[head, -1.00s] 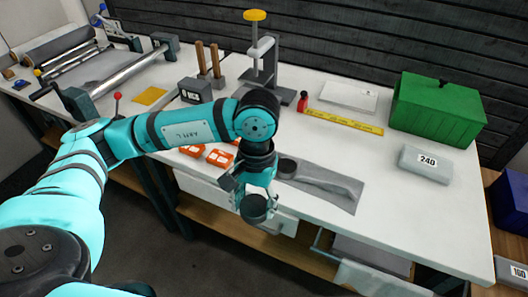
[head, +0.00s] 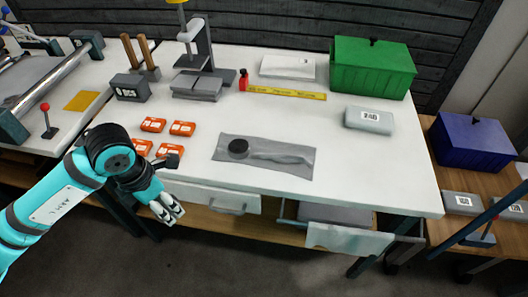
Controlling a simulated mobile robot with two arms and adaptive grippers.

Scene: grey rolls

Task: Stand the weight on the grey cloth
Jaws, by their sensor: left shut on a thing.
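The grey cloth (head: 300,171) lies on the white worktable with a raised fold along its right part. A dark round weight (head: 238,147) stands flat on the cloth's left part. My left gripper (head: 169,211) is at the table's front edge, left of the cloth and apart from it. Its fingers point down and to the right. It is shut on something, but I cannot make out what. A dark knob-like shape shows just above it, and I cannot tell whether it is part of the gripper. My right gripper is not in view.
Several orange labelled blocks (head: 183,129) lie beside my left arm. A grey press (head: 199,50) stands behind, with a yellow ruler (head: 287,93) beside it. A green box (head: 372,70) and a grey labelled block (head: 369,120) are at the right.

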